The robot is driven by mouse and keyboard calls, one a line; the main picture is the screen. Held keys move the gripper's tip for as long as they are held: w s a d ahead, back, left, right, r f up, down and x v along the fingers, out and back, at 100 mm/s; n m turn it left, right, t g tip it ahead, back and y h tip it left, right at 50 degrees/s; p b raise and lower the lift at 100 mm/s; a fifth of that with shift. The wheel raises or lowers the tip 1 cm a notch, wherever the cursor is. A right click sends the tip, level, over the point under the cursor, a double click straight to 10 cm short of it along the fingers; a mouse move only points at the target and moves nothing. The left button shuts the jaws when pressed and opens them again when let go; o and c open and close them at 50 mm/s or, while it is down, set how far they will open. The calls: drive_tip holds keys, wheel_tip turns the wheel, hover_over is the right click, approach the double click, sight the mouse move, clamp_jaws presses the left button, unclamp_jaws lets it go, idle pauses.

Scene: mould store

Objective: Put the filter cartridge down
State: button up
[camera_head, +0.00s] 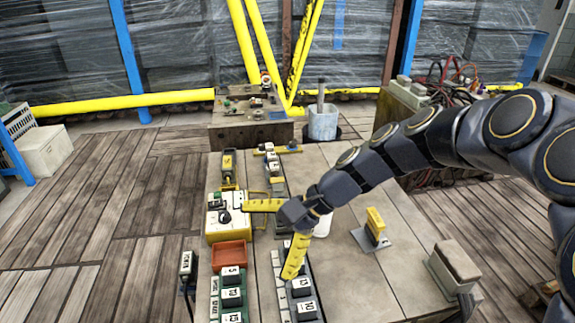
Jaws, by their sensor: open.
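My gripper (267,241) is over the middle of the table, its two yellow fingers spread wide, one pointing left and one pointing down toward the front. It is open, and I see nothing held between the fingers. A white, rounded object (323,227) shows just right of the gripper's wrist and is partly hidden by it. It may be the filter cartridge, but I cannot tell for sure. I cannot tell whether it touches the gripper.
A bucket (322,124) stands behind. The table's front middle is bare.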

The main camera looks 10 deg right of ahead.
drive_tip(key=w+d+f+m+t, duration=0.5)
drive_tip(key=w+d+m, duration=0.3)
drive_tip(key=d+m, duration=0.15)
drive_tip(key=w+d+f+m+t, duration=0.4)
drive_tip(key=w+d+f+m, duration=0.3)
drive_tip(key=d, duration=0.4)
drive_tip(key=x, duration=0.2)
drive_tip(key=r+x, duration=0.1)
drive_tip(key=x, duration=0.4)
drive_tip(key=shift+w+a+r, duration=0.2)
drive_tip(key=shift+a, duration=0.1)
drive_tip(key=shift+y, duration=0.3)
drive_tip(key=shift+c, duration=0.2)
drive_tip(key=c, duration=1.2)
